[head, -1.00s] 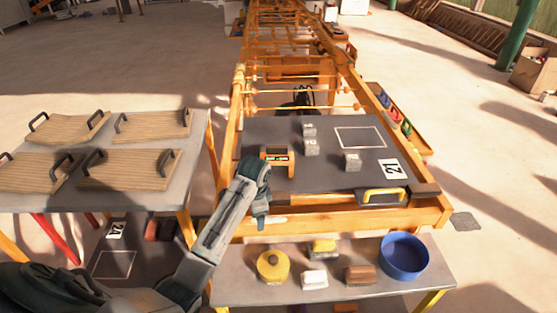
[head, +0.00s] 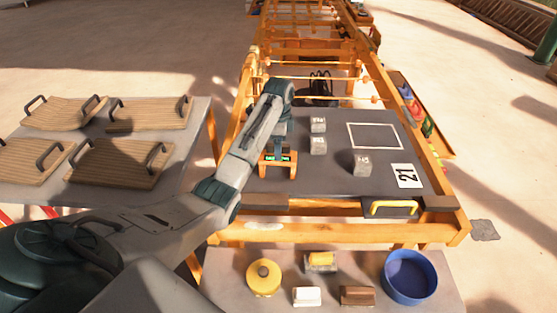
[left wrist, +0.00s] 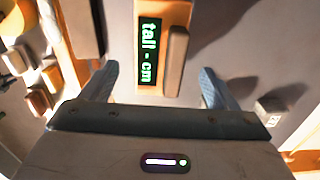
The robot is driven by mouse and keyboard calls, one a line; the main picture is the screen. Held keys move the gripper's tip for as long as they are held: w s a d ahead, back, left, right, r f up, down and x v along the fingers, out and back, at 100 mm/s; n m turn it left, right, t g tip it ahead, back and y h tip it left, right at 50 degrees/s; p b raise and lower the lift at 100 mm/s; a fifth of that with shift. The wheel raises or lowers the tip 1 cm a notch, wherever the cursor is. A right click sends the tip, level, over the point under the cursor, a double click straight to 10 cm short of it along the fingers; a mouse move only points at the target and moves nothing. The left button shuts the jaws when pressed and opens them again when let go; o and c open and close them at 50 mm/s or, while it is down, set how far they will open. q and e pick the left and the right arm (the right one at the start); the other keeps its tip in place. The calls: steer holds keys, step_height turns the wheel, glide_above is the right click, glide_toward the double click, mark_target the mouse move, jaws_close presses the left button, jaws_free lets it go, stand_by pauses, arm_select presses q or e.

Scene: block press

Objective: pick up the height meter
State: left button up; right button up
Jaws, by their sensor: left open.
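The height meter (head: 278,164) is a small orange frame with a green-lit display, standing at the left part of the dark work board (head: 330,183). My left gripper (head: 284,138) is above it, and my wrist hides part of its top. In the left wrist view the meter (left wrist: 151,48) shows "tall - cm" on its display, with a grey bar beside it. The two blue-grey fingers of my left gripper (left wrist: 159,72) are apart, one on each side of the meter, with gaps to it. My right gripper is not in view.
A front shelf (head: 335,277) holds a blue bowl (head: 409,276) and small items. Wooden trays (head: 120,163) lie on the left table.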

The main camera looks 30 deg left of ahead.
arm_select(q)
steer(key=f, duration=0.4)
steer(key=shift+s+a+f+p, duration=0.15)
steer(key=shift+s+p, duration=0.15)
steer(key=shift+p, duration=0.1)
steer(key=shift+w+f, duration=0.15)
steer(key=shift+f, duration=0.4)
steer(key=shift+r, duration=0.1)
steer(key=c, duration=1.3)
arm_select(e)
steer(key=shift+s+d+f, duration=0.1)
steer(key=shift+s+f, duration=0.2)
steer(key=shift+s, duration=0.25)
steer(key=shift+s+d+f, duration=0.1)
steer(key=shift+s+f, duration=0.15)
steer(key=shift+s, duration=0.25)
